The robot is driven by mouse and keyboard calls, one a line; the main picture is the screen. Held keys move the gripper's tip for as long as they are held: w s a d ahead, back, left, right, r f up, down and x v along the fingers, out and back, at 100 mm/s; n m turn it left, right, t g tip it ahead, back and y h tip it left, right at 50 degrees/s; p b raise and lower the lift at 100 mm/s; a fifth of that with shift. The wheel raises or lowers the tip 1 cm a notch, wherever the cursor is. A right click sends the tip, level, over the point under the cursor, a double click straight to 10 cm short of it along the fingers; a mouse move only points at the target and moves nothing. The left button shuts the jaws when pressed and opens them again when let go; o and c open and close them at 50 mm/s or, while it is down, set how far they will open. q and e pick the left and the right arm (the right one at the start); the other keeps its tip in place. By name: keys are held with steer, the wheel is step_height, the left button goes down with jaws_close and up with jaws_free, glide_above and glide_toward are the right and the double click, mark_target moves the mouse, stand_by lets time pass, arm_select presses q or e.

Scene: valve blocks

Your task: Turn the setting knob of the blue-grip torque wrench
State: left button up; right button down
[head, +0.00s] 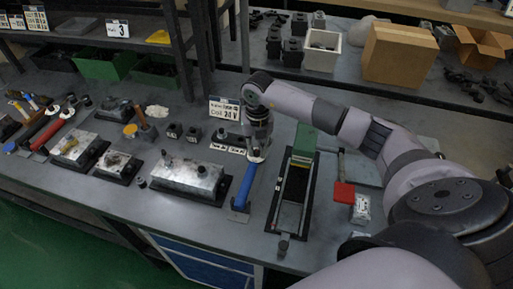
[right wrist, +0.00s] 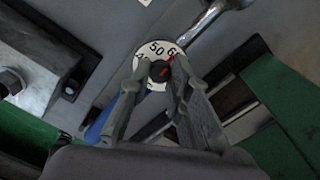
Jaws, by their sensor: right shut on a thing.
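The blue-grip torque wrench (head: 244,186) lies on the bench, its blue handle toward the front edge. In the right wrist view part of its blue grip (right wrist: 100,122) shows behind my left finger. My right gripper (head: 257,151) points down at the far end of the blue grip. In the wrist view my right gripper's fingers (right wrist: 157,72) are shut on the knob from both sides. My left gripper is not in view.
A metal valve block (head: 188,178) stands left of the wrench. A long green-ended fixture (head: 293,185) stands close on its right. A red-handled tool (head: 343,192) lies farther right.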

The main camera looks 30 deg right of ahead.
mark_target(257, 151)
stand_by(0.4)
steer(key=c, duration=1.8)
jaws_free()
steer(key=shift+o, duration=0.2)
steer(key=shift+r, duration=0.1)
step_height(257, 151, up, 12)
steer(key=shift+s+d, duration=0.1)
